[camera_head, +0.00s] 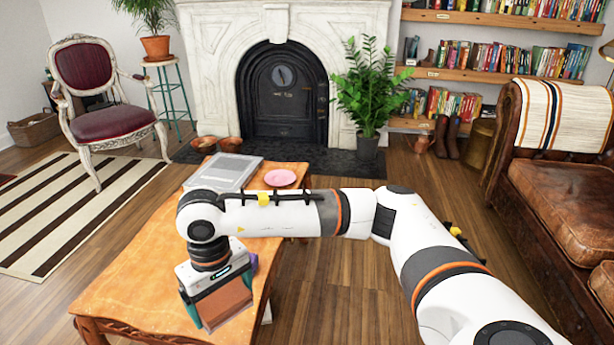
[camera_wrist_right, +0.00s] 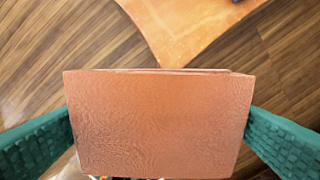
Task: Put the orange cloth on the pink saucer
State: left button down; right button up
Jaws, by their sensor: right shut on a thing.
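The orange cloth (camera_head: 224,304) looks like a folded, flat-sided block. My right gripper (camera_head: 220,296) is shut on it, with one teal finger at each side. In the right wrist view the cloth (camera_wrist_right: 158,125) fills the middle, held between the fingers, with floor and a table corner behind it. The pink saucer (camera_head: 280,178) lies on the far right part of the wooden table, behind my right forearm and apart from the cloth. It looks empty. My left gripper is not in view.
The orange-brown wooden table (camera_head: 140,280) has a bare near left part. A grey flat box or book (camera_head: 224,172) lies left of the saucer. A leather sofa (camera_head: 560,195) stands to the right, a potted plant (camera_head: 368,95) and fireplace (camera_head: 215,60) behind.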

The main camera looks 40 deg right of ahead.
aim_at(280, 178)
jog(key=i+l, duration=0.1)
jog(key=l, duration=1.05)
jog(key=i+l+u, duration=0.1)
jog(key=l, duration=1.1)
jog(key=i+l, duration=0.2)
jog(key=i, duration=0.25)
jog(key=i+l, duration=0.2)
jog(key=i, duration=0.25)
jog(key=i+l+u, duration=0.1)
jog(key=i, duration=0.3)
jog(key=l, duration=0.05)
